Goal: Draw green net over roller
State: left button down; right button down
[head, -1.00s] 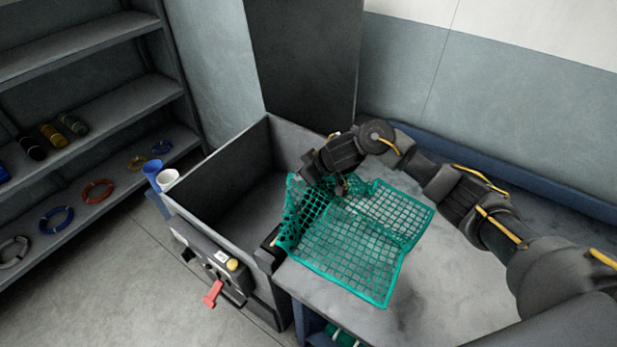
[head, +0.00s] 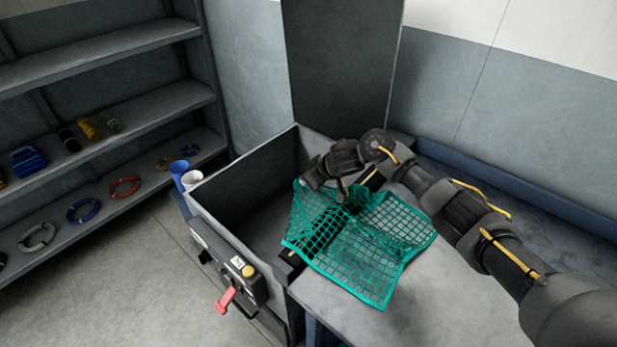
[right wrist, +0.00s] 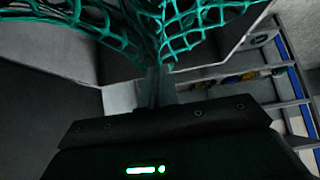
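The green net (head: 368,262) lies partly on the grey table and rises leftward over the dark roller (head: 374,180) at the table's edge beside the bin. Its left part hangs above the open bin. The net covers most of the roller; only its ends show. My right gripper (head: 341,188) is at the net's raised far edge, above the bin side. In the right wrist view, the narrow fingers (right wrist: 160,84) look closed together, with gathered net strands (right wrist: 164,52) at their tips. My left gripper is in neither view.
The bin (head: 243,190) is open and looks empty. Its front carries a red lever (head: 226,299) and a yellow button (head: 248,271). A blue cup (head: 179,169) and white cup (head: 191,180) sit at its left corner. Shelves stand left; the table (head: 440,300) is bare at right.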

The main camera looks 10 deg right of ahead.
notch_tip(320, 180, down, 7)
jog(key=b, duration=0.3)
jog(key=shift+r, duration=0.2)
jog(key=shift+s, duration=0.1)
jog(key=c, duration=1)
grip_release()
jog(key=shift+f, duration=0.1)
jog(key=shift+o, duration=0.4)
jog(key=o, duration=0.6)
jog(key=shift+o, duration=0.2)
